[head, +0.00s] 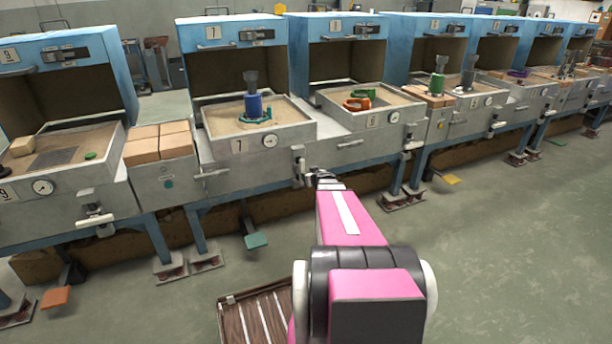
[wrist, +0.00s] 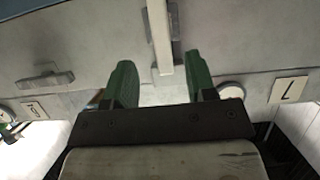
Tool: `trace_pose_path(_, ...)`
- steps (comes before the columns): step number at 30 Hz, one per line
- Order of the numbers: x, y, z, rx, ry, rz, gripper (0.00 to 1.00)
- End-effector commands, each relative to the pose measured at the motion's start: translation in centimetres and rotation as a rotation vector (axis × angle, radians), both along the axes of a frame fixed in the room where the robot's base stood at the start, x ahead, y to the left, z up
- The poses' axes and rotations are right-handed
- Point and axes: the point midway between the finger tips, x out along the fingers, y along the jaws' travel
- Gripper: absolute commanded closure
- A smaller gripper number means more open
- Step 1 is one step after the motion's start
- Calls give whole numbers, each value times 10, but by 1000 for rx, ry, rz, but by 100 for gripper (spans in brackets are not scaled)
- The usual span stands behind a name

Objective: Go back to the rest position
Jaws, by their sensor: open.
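My gripper (wrist: 160,75) shows in the wrist view with its two green fingers spread apart and nothing clamped between them. A pale upright bar (wrist: 158,35) on the grey metal front appears between and beyond the fingers; I cannot tell if they touch it. In the head view my pink arm reaches forward, and its far end (head: 324,178) is close to the grey front between stations 7 and 6. A lever with a white handle (head: 299,168) is just left of it. The fingertips are too small to make out there.
Station 7 has a sand tray (head: 222,126) bearing a blue cylinder (head: 253,105). Station 6 holds an orange ring piece (head: 356,104). Bricks (head: 158,143) lie between stations. Pedals (head: 256,240) stand out low in front. A slatted wooden pallet (head: 255,318) lies near me. Open floor (head: 510,260) is at right.

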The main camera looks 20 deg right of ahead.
Motion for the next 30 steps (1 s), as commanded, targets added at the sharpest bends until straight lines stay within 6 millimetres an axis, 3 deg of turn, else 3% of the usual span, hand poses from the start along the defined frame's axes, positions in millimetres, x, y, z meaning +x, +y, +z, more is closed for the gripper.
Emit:
trace_pose_path(3, -8, 0, 3, 0, 0, 0, 49)
trace_pose_path(16, -8, 0, 3, 0, 0, 1, 49)
trace_pose_path(20, -10, 11, 6, 11, 8, 24, 49)
trace_pose_path(23, -15, 38, 9, 38, 34, 83, 49)
trace_pose_path(30, -54, 143, 14, 147, 243, 291, 49)
